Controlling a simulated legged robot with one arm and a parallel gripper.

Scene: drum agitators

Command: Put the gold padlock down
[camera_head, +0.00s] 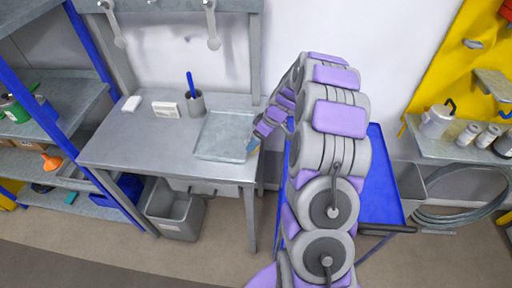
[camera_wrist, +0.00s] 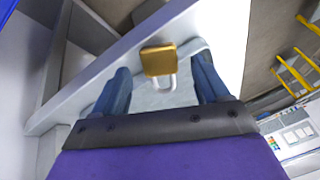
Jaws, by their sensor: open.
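The gold padlock (camera_wrist: 159,59) shows in the wrist view, with its pale shackle pointing back toward my gripper. My gripper (camera_wrist: 162,72) is open, with one blue finger on each side of the padlock and a visible gap to each. I cannot tell whether the padlock rests on the pale grey surface behind it. In the head view my gripper (camera_head: 254,145) is at the right edge of the grey tray (camera_head: 224,132) on the workbench. The padlock is not clearly visible there.
The workbench (camera_head: 150,152) also carries a grey cup (camera_head: 195,105) with a blue tool, a white box (camera_head: 165,109) and a small white block (camera_head: 131,103). A blue cart (camera_head: 380,185) stands right, partly behind my arm. A grey bin (camera_head: 176,212) is under the bench.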

